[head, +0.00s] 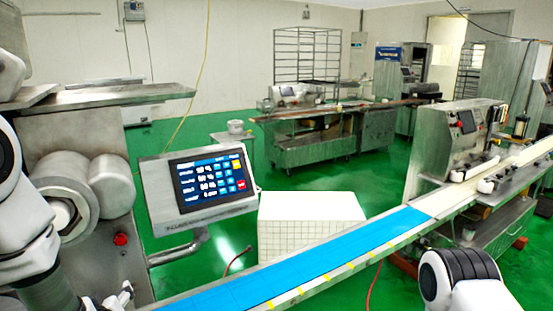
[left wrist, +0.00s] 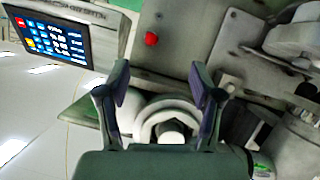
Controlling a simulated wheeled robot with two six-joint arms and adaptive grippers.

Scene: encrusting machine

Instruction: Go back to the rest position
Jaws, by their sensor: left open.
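A round white part lies beyond and below the fingers there. My right arm shows at the lower right of the head view, but its gripper is out of the picture.
The control screen (head: 210,180) stands right of the machine, above a red button (head: 120,239). A blue conveyor belt (head: 335,258) crosses the front toward a second machine (head: 462,150). A white box (head: 312,222) stands behind the belt. Green floor is open behind.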

